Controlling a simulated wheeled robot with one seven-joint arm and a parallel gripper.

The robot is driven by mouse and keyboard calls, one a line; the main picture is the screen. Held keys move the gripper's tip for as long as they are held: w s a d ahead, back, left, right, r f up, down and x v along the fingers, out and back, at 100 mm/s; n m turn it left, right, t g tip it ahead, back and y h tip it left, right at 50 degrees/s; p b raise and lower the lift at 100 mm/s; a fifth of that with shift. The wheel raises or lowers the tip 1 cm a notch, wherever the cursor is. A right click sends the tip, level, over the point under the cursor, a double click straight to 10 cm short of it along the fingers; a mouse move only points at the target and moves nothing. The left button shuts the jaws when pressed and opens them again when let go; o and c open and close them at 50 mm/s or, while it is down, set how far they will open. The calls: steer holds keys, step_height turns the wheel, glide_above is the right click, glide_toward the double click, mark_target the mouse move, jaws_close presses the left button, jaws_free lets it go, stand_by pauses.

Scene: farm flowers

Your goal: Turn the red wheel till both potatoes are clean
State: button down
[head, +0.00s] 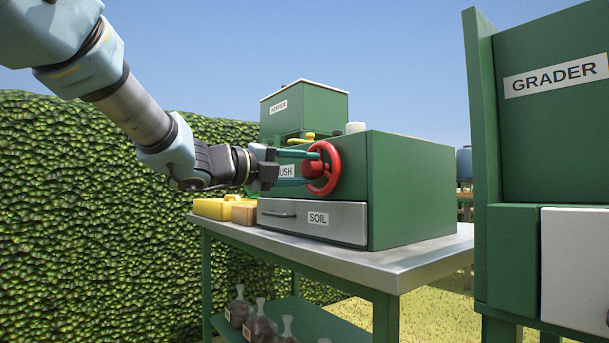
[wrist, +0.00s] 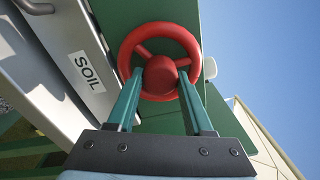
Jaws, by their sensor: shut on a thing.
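The red wheel (head: 334,167) is on the front of a green box-shaped machine (head: 410,180) on the metal-topped table. My gripper (head: 308,168) reaches in from the left, with its two green fingers on the wheel. In the wrist view the wheel (wrist: 160,48) shows its ring, spokes and round red hub (wrist: 160,75). The fingers (wrist: 160,90) are closed on the hub, one on each side. I see no potatoes in either view.
A grey drawer labelled SOIL (head: 312,222) sits below the wheel. A green hopper (head: 305,108) stands on top. A yellow box (head: 210,208) is at the left. Glass bottles (head: 262,328) stand on the lower shelf. A green grader (head: 545,130) stands at the right.

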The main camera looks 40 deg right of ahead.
stand_by(0.4)
steer(key=shift+c, duration=1.5)
jaws_free()
steer(key=shift+w+a, duration=0.1)
steer(key=shift+a, duration=0.4)
steer(key=a+p, duration=0.2)
steer(key=a, duration=0.7)
steer(key=shift+w+a+f, duration=0.15)
steer(key=shift+w+a, duration=0.25)
